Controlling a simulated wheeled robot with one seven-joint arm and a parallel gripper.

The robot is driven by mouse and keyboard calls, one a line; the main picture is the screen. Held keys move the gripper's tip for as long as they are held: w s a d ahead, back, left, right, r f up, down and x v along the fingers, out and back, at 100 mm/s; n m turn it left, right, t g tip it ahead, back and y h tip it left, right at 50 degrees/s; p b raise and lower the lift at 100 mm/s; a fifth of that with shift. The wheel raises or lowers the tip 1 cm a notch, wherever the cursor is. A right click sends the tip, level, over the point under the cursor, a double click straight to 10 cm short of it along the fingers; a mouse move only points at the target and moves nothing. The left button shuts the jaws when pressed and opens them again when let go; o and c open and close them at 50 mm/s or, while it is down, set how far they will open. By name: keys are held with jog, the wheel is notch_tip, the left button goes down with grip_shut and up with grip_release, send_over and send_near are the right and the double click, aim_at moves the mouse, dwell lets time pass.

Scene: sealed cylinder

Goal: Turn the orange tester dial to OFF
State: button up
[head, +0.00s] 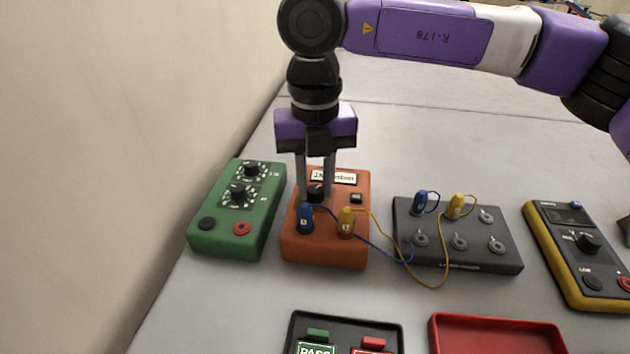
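The orange tester (325,255) stands left of centre on the grey table. Its black dial (316,193) is on its top face, below a small white display (334,177). My gripper (315,190) points straight down over the tester, with its two fingers on either side of the dial. The fingers are apart by about the dial's width; I cannot tell whether they touch it. The dial's pointer and its OFF mark cannot be read. A blue plug (305,218) and a yellow plug (346,221) stand in the tester's front.
A green box (226,222) with two dials stands close on the left. Blue and yellow leads run right to a dark terminal block (469,259). A yellow multimeter (564,262), a black PASS tray (293,335) and a red tray (497,321) lie right and in front.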

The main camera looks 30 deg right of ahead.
grip_shut()
jog(key=shift+n, duration=0.3)
jog(key=n+b, duration=0.1)
jog(key=n, duration=0.1)
jog(key=shift+n, duration=0.3)
jog(key=n+b, duration=0.1)
jog(key=n, duration=0.2)
jog(key=shift+n, duration=0.3)
jog(key=n, duration=0.4)
jog(key=shift+d, duration=0.1)
jog(key=shift+w+n, duration=0.1)
jog(key=shift+n, duration=2.5)
jog(key=shift+r, duration=0.1)
